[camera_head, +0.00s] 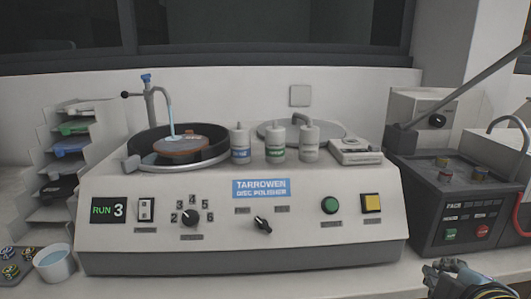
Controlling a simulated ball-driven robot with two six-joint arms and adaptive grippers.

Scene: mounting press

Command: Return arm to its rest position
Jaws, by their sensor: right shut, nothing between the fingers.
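My right gripper (452,270) is low at the right edge of the head view, in front of the counter. It is shut and empty, apart from the machines. Only the gripper and a bit of wrist behind it show; the rest of my right arm is out of frame. My left gripper is not in view. The disc polisher (240,235) stands across the middle. Its display (108,210) reads RUN 3, and a stream from the tap (150,95) falls onto a brown disc (183,146) in the dark bowl.
Three bottles (275,146) and a small white device (354,151) stand on the polisher. A dark machine (455,205) with a long lever (477,82) is at the right. A rack (67,150), a cup (55,264) and small round pieces (12,268) are at the left.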

